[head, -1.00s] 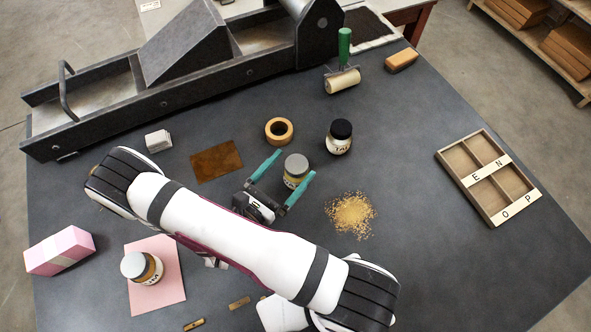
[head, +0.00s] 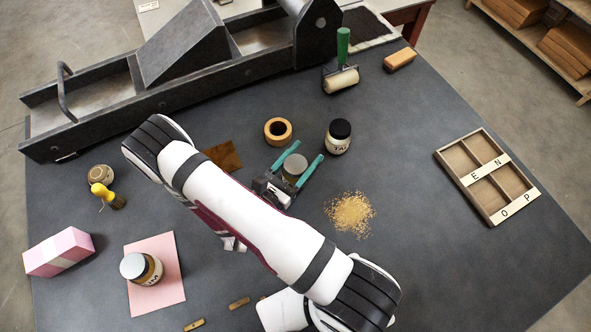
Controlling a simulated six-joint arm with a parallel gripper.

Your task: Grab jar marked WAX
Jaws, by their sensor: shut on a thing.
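A glass jar with a grey lid (head: 294,166) stands at the middle of the dark table. My gripper (head: 311,151) has its two teal fingers along either side of this jar and is shut on it. The jar's label is hidden, so its marking cannot be read here. A jar with a black lid (head: 340,137) stands to the right, its label starting with "TA". A third jar with a pale lid (head: 141,267) stands on a pink sheet (head: 155,297) at the lower left; its label is too small to read for certain.
A tape roll (head: 278,131) lies close behind the held jar. Spilled tan grains (head: 350,213) lie to its right. A roller with a green handle (head: 342,68), a press (head: 180,85) and a divided letter tray (head: 447,163) surround the work area. The right front of the table is clear.

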